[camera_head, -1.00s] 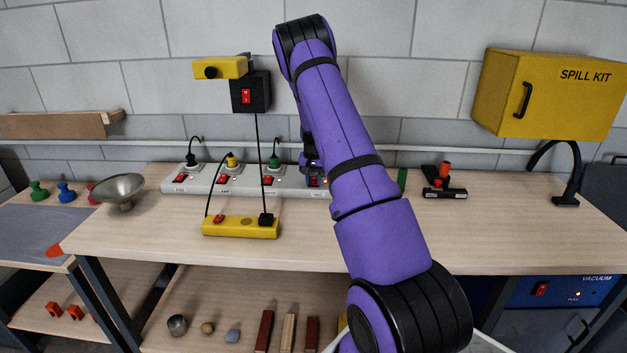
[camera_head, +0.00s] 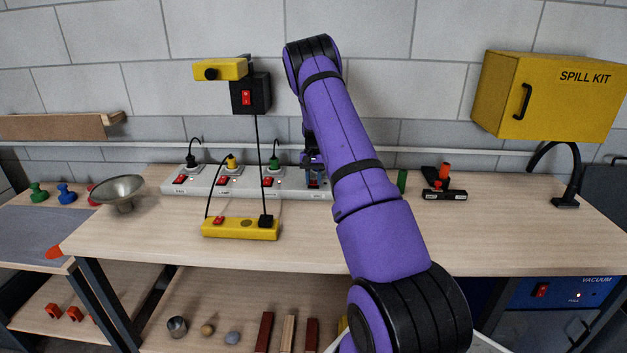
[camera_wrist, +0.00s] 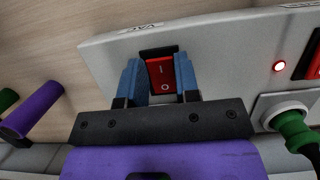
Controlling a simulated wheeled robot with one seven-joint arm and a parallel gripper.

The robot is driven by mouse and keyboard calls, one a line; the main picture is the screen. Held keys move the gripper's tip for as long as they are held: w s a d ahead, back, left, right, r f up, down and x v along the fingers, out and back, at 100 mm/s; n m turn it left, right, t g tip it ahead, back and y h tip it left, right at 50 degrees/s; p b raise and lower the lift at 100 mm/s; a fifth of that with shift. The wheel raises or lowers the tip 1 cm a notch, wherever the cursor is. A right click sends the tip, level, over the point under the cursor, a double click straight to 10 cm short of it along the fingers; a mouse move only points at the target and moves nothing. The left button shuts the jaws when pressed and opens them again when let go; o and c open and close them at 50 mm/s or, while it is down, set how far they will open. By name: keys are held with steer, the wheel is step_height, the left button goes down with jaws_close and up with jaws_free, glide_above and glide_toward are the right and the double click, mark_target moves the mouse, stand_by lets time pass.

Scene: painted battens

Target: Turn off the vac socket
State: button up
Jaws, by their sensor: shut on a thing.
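The vac socket is at the right end of the grey power strip (camera_head: 215,186) on the bench. In the wrist view its red rocker switch (camera_wrist: 162,75) sits in a black frame below a "VAC" label. My gripper (camera_wrist: 161,80) has its two blue fingers on either side of this switch, shut on it. In the head view my gripper (camera_head: 318,178) is down at the strip's right end, partly behind my purple arm. The socket's own lamp is not visible. The neighbouring socket has a lit red lamp (camera_wrist: 280,66).
Three plugs with cables stand in the strip's other sockets, the nearest a green plug (camera_wrist: 293,128). A yellow power strip (camera_head: 240,228) lies in front. A green cylinder (camera_head: 402,180) and black-and-orange device (camera_head: 444,185) are at right. A blue vacuum unit (camera_head: 562,292) stands below.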

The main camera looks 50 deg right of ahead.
mark_target(314, 180)
steer(key=o, duration=0.9)
steer(key=v, duration=1.1)
steer(key=shift+f, duration=0.1)
